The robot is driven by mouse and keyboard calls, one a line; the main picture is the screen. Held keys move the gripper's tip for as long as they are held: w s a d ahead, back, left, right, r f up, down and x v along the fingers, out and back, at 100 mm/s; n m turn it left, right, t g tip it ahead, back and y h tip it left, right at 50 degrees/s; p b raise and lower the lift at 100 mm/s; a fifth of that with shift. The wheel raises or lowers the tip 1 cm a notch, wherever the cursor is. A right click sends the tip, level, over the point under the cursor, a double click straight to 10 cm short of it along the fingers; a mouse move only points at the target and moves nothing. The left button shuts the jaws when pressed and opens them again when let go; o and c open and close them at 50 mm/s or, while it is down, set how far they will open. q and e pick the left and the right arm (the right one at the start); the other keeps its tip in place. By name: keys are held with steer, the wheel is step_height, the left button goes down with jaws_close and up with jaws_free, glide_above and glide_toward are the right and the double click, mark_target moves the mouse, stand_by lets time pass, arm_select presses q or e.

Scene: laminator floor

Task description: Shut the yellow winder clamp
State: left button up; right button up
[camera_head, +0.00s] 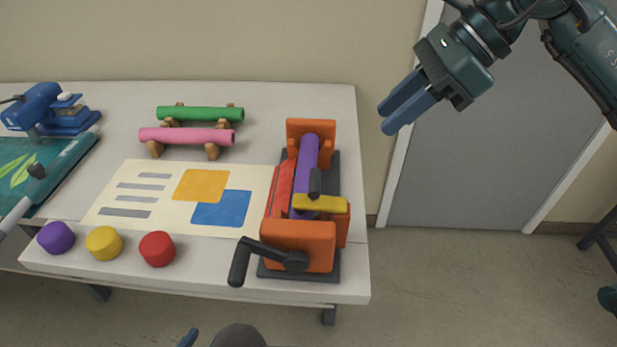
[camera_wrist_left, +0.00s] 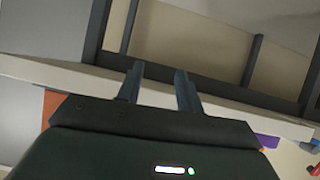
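The winder (camera_head: 322,252) is an orange and dark grey machine at the right end of the table, with a purple roll (camera_head: 308,150) along it and a black crank at its front. Its yellow clamp (camera_head: 321,203) is a bar lying across near the front orange block, with a black knob (camera_head: 315,181) beside it. I cannot tell whether the clamp is latched. My right gripper (camera_head: 387,119) is above and right of the winder, fingers apart, empty. Only a fingertip of my left gripper (camera_head: 188,339) shows at the bottom edge; the left wrist view shows its fingers (camera_wrist_left: 160,70) apart and empty.
A printed sheet (camera_head: 130,180) lies left of the winder. Purple (camera_head: 55,238), yellow (camera_head: 104,243) and red (camera_head: 157,249) round pieces stand along the front edge. Green (camera_head: 200,114) and pink (camera_head: 186,135) rolls rest on stands behind. A blue device (camera_head: 45,108) is far left.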

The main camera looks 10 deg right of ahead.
mark_target(318, 180)
steer(key=shift+s, duration=0.2)
steer(key=shift+c, duration=0.8)
steer(key=shift+a+f, duration=0.1)
steer(key=shift+f, duration=0.05)
steer(key=shift+c, duration=0.7)
steer(key=p+x, duration=0.2)
steer(key=x, duration=0.9)
steer(key=shift+w+a+f, duration=0.15)
steer(key=shift+a+f, duration=0.1)
steer(key=shift+f, duration=0.1)
jaws_close()
steer(key=shift+w+a+f, duration=0.1)
steer(key=shift+a+f, duration=0.2)
steer(key=shift+f, duration=0.2)
arm_select(q)
steer(key=shift+s+a+r, duration=0.15)
steer(key=shift+r, duration=0.15)
